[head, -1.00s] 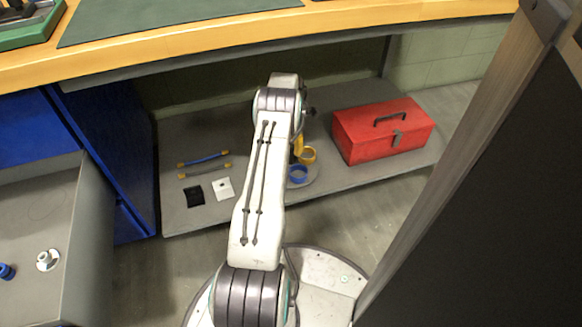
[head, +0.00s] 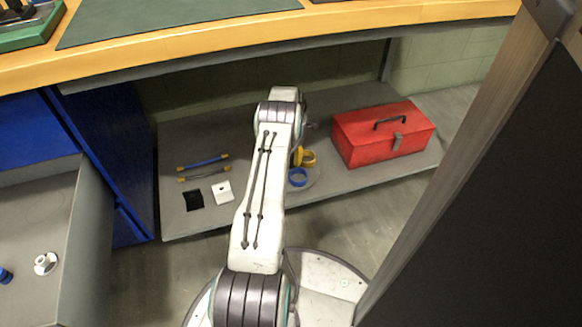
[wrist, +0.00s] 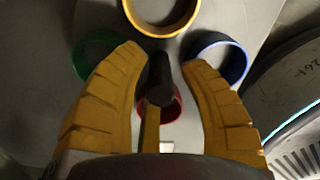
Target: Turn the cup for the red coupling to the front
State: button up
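In the wrist view a grey round turntable (wrist: 100,22) carries ring-shaped cups around a dark upright post (wrist: 159,80). The yellow cup (wrist: 162,30) is at the top, the blue cup (wrist: 240,62) at right, the green cup (wrist: 80,58) at left. The red cup (wrist: 172,110) is below the post, partly hidden by post and gripper. My gripper (wrist: 165,58) is open, its yellow fingers on either side of the post with gaps. In the head view the yellow cup (head: 308,158) and blue cup (head: 298,178) show; my arm hides the rest.
The turntable stands on a low grey shelf (head: 365,182) under the workbench (head: 250,33). A red toolbox (head: 375,145) stands right of it. Two handles (head: 203,161) and two small plates (head: 222,192) lie left. A dark panel (head: 490,200) is close at right.

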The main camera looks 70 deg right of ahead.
grip_shut()
jog(key=shift+n, duration=3.4)
jog(key=shift+o, duration=0.6)
grip_release()
jog(key=shift+r, duration=0.15)
jog(key=shift+r+p, duration=2.45)
jog(key=shift+r, duration=1.9)
